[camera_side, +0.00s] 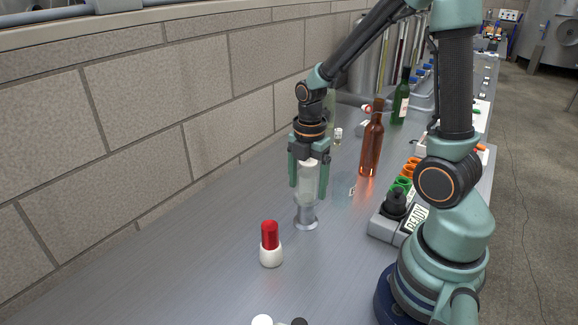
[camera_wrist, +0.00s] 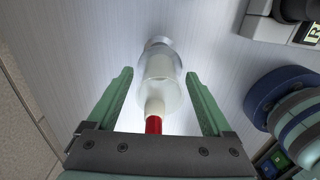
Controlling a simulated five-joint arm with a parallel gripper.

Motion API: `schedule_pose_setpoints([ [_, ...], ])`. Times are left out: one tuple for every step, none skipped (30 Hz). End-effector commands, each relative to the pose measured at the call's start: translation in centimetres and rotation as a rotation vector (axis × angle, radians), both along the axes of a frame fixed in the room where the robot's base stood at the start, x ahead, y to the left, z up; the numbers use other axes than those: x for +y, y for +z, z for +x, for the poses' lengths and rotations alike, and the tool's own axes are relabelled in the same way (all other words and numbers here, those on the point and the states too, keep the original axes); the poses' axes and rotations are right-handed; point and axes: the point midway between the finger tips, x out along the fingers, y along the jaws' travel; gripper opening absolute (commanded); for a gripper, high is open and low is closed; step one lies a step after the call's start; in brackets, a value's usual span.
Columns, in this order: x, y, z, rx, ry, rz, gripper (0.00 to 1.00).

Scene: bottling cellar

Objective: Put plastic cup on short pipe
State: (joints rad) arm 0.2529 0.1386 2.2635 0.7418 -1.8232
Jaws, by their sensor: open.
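The plastic cup (camera_side: 306,188) is translucent and pale. It stands about upright between the fingers of my gripper (camera_side: 307,195), which is open. The short pipe (camera_side: 306,222), grey and metallic with a wider foot, stands on the bench directly below the cup. The cup appears to rest on the pipe, though its clear wall makes the exact contact hard to tell. In the wrist view the cup (camera_wrist: 161,88) lies between and just beyond my gripper's open fingers (camera_wrist: 157,88), with visible gaps on both sides. The pipe's metallic end (camera_wrist: 157,43) shows past the cup.
A white piece with a red top (camera_side: 270,245) stands nearer the side camera. A brown bottle (camera_side: 372,142) and a green bottle (camera_side: 401,99) stand farther back. A grey box with a READY label (camera_side: 383,224) lies right. A block wall (camera_side: 140,120) bounds the left. The near-left bench is clear.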

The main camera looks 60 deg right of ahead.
Motion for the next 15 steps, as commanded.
schedule_pose_setpoints([
  [0.0,0.8,0.1,-0.006,0.000,-0.002,0.85],
  [0.0,1.3,0.1,-0.007,0.000,-0.002,0.85],
  [0.0,2.1,0.1,-0.007,0.000,-0.002,0.85],
  [0.0,2.7,0.2,-0.009,0.000,-0.002,0.85],
  [-0.1,3.4,0.2,-0.010,0.000,-0.002,0.85],
  [0.0,4.3,0.2,-0.010,0.000,-0.003,0.85],
  [0.0,4.9,0.2,-0.009,0.000,-0.002,0.85],
  [0.0,5.6,0.2,-0.008,0.000,-0.002,0.85],
  [0.0,6.4,0.2,-0.009,0.000,-0.002,0.85],
  [0.0,7.0,0.1,-0.008,0.000,-0.002,0.85],
  [0.0,7.5,0.1,-0.008,0.000,-0.002,0.85],
  [0.0,8.3,0.1,-0.007,0.000,-0.002,0.85],
  [0.0,8.7,0.1,-0.006,0.000,-0.001,0.85],
  [0.0,9.2,0.1,-0.006,0.000,-0.002,0.85],
  [0.0,9.7,0.1,-0.005,0.000,-0.001,0.85],
])
